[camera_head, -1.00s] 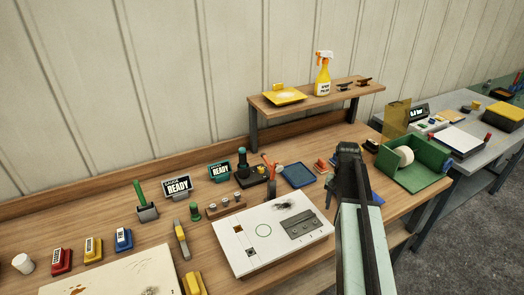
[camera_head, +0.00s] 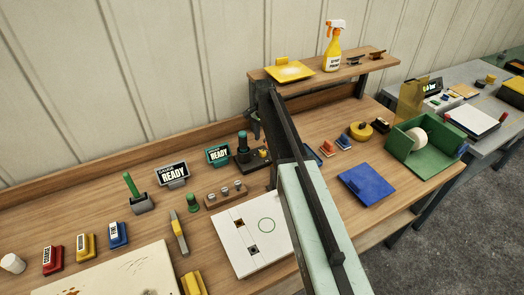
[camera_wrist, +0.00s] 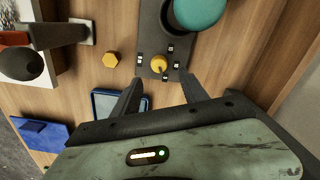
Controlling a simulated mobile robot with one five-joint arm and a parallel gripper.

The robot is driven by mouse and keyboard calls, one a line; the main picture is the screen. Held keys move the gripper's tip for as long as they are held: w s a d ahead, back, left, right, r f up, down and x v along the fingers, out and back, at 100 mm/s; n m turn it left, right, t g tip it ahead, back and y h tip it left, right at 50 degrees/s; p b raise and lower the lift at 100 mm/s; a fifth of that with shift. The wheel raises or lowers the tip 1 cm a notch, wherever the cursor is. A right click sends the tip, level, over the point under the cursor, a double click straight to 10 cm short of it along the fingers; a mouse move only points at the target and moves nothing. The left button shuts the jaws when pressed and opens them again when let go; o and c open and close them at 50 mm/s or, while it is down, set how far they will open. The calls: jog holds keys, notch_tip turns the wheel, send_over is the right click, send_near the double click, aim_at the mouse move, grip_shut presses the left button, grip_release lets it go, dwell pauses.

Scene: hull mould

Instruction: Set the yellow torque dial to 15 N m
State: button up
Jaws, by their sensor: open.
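The yellow torque dial (camera_wrist: 158,63) sits on a dark base plate (camera_wrist: 151,22) in the wrist view, with small white marks around it. I cannot read its setting. A large teal round part (camera_wrist: 199,8) rises beside it on the same base. My gripper (camera_wrist: 161,79) is open, its two dark fingers spread just below the dial in the picture, with nothing between them. In the head view the dial shows as a small yellow spot (camera_head: 264,153) on the dark stand, close left of my arm. My fingertips are hard to make out there.
A raised shelf (camera_head: 350,70) is behind my arm. A blue tray (camera_wrist: 119,104) lies under my left finger. A yellow hexagonal piece (camera_wrist: 111,59) lies left of the dial.

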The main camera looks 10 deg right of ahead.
aim_at(262, 151)
notch_tip(262, 151, down, 7)
jog(key=b, duration=0.6)
jog(key=shift+a+r, duration=0.1)
jog(key=shift+a, duration=0.05)
jog(key=shift+r, duration=0.1)
grip_shut()
